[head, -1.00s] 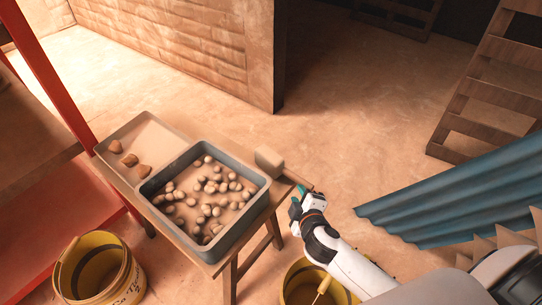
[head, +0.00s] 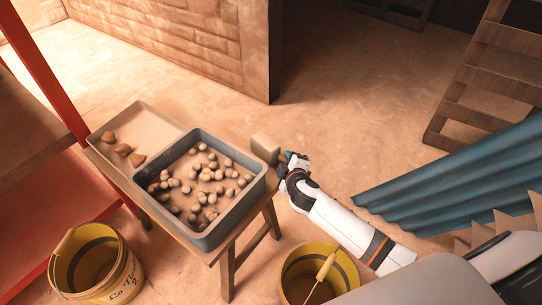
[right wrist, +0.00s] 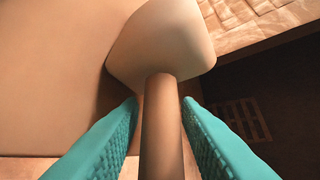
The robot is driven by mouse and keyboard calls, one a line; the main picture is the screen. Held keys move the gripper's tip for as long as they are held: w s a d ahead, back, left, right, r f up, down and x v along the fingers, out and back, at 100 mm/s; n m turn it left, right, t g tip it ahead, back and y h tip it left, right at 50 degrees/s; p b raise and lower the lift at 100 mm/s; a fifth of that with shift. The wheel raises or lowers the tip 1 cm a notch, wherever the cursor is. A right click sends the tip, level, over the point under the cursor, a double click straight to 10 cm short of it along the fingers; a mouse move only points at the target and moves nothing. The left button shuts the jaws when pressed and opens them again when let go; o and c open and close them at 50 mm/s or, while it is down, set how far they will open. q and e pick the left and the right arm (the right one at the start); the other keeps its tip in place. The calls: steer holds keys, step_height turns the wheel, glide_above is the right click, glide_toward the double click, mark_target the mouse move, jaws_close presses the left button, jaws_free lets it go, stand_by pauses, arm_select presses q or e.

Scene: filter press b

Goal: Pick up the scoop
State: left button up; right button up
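The scoop (head: 265,148) is a beige, blocky head just beyond the right rear corner of the grey bin, at the table's edge. In the right wrist view its broad pale head (right wrist: 165,45) is at the top and its brown handle (right wrist: 160,125) runs down between the fingers. My right gripper (head: 284,157) is at the handle side of the scoop. Its teal fingers (right wrist: 160,105) stand on either side of the handle, with narrow gaps showing, so it is open around it. My left gripper is not in view.
The grey bin (head: 228,222) holds many round lumps on the wooden table (head: 225,262). A shallow tray (head: 97,151) with brown pieces lies beside it. Yellow buckets (head: 128,282) (head: 295,268) stand on the floor. A blue corrugated sheet (head: 450,190) lies right.

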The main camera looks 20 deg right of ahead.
jaws_close()
steer(key=shift+r, duration=0.2)
